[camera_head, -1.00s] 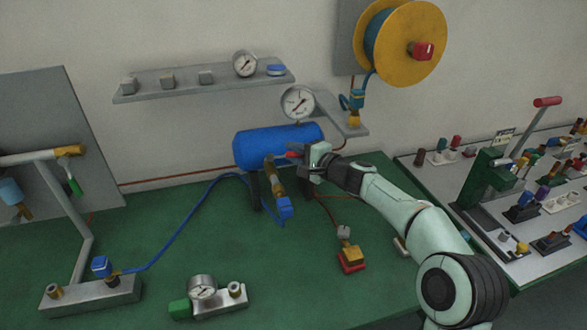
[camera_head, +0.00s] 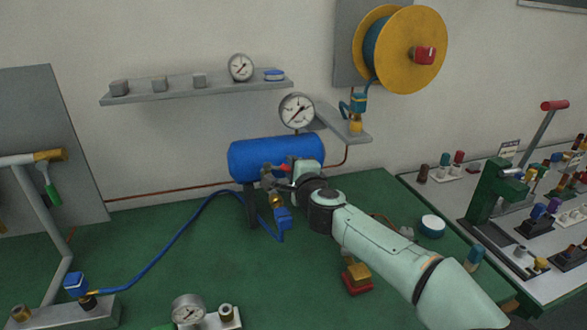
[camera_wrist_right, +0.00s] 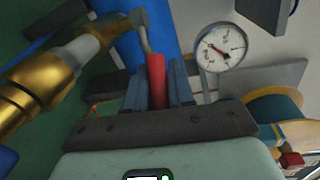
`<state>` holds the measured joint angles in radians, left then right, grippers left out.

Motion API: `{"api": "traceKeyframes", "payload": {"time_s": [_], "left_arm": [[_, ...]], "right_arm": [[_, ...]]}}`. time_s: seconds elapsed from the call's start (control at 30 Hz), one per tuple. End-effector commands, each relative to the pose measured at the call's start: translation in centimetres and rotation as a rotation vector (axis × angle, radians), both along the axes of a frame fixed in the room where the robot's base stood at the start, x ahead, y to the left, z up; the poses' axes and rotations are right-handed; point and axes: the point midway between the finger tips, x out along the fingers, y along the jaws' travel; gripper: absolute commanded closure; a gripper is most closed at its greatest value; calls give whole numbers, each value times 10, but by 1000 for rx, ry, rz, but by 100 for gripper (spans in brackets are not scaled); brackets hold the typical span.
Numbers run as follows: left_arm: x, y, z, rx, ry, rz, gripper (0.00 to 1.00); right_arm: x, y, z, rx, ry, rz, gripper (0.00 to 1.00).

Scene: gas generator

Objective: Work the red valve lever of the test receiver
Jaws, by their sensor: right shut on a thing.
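The test receiver (camera_head: 245,158) is a blue horizontal tank on the green bench, with a round white gauge (camera_head: 296,110) above it. The gauge also shows in the right wrist view (camera_wrist_right: 220,47). The red valve lever (camera_wrist_right: 157,80) lies between the two fingers of my right gripper (camera_wrist_right: 160,85), which is shut on it. In the head view, the red lever tip (camera_head: 284,168) shows just left of my right gripper (camera_head: 291,171). A brass fitting (camera_wrist_right: 35,90) stands left of the lever. My left gripper is not in view.
A blue hose (camera_head: 165,248) runs from the valve to a block at the front left. A yellow hose reel (camera_head: 438,30) hangs on the wall. A shelf (camera_head: 180,88) is above the tank. A green press (camera_head: 490,190) stands right.

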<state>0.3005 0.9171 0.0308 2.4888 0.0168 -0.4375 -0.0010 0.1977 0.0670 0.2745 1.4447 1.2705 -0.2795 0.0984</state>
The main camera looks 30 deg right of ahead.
Motion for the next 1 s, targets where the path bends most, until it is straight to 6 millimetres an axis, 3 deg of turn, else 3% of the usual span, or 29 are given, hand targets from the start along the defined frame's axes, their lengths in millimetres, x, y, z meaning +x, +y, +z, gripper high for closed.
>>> {"api": "traceKeyframes", "payload": {"time_s": [0.33, 0.37, 0.4, 0.43, 0.77, 1.0], "left_arm": [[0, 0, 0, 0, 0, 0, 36], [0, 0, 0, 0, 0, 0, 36], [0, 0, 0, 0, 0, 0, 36], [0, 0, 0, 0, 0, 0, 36], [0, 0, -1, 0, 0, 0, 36], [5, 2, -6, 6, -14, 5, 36]], "right_arm": [[0, 1, -2, 1, 2, -1, 100], [0, 1, -2, 1, 2, -1, 74], [0, 1, -1, 0, 2, -1, 61], [0, 1, -1, 0, 2, -1, 56], [-2, 1, 0, 0, 0, -1, 56], [-34, 8, 5, -4, -1, -2, 56]]}}
